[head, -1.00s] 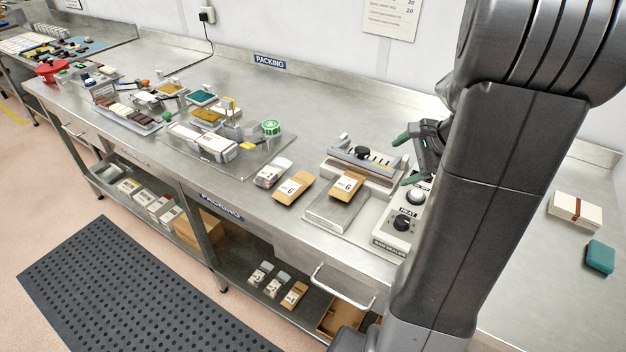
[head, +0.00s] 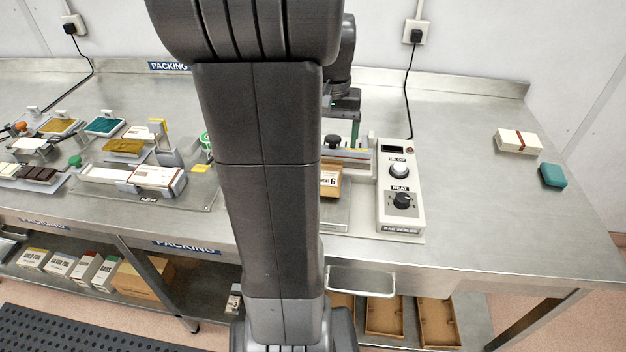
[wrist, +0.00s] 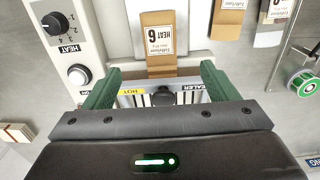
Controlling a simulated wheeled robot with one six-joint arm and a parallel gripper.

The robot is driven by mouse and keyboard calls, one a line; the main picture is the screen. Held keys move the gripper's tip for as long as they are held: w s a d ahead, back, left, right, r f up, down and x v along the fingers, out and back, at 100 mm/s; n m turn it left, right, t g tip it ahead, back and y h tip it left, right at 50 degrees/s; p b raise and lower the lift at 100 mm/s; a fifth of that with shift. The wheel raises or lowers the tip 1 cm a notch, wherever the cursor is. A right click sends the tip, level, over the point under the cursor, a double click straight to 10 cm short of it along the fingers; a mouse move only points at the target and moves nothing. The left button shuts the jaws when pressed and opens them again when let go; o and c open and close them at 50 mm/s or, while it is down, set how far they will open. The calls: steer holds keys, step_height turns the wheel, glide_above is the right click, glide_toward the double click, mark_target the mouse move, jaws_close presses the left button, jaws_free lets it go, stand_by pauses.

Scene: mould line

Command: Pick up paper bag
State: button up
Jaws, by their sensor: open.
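A brown paper bag (head: 331,181) with a white label reading "HEAT 6" lies on the heat sealer, partly hidden by my arm in the head view. In the wrist view the same bag (wrist: 158,45) lies ahead of my gripper (wrist: 158,75), roughly centred between the green fingers. The fingers are apart with nothing held, above the sealer bar (wrist: 185,95). In the head view only part of my gripper (head: 345,104) shows, above the back of the sealer. The wrist view also shows a second brown bag (wrist: 230,24) beside the first.
The sealer's control box (head: 402,205) with knobs stands right of the bag. A cream box (head: 518,141) and a teal block (head: 553,176) lie farther right on otherwise clear bench. A green tape roll (wrist: 304,82) is at the wrist view's right.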

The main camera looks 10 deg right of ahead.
steer(key=f, duration=1.2)
steer(key=shift+w+d+p, duration=0.1)
steer(key=shift+w+p, duration=0.1)
steer(key=shift+p, duration=0.15)
steer(key=shift+c, duration=0.2)
steer(key=c, duration=1.1)
steer(key=shift+r, duration=0.15)
